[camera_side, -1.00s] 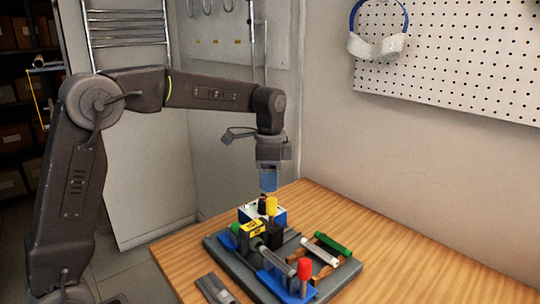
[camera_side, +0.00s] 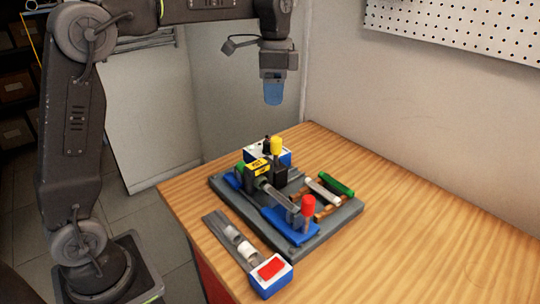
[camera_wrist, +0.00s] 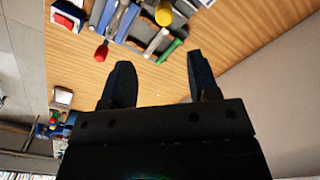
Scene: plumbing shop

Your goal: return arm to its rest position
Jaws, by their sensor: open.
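My gripper (camera_side: 272,95) hangs above the back of the wooden bench, clear of everything below it. In the wrist view its two dark fingers (camera_wrist: 160,72) stand apart with nothing between them. The rest position itself is not marked in either view. Below the gripper, a grey fixture board (camera_side: 334,220) lies on the bench, carrying a red-capped post (camera_side: 308,205), a yellow-capped post (camera_side: 276,145), a green bar (camera_side: 337,185) and a block with a yellow label (camera_side: 258,166).
A blue-and-white box with a red top (camera_side: 271,273) sits at the bench's front edge, beside a grey strip holding white pieces (camera_side: 238,241). The bench (camera_side: 430,240) is bare on the right. A wall and pegboard (camera_side: 460,30) stand behind.

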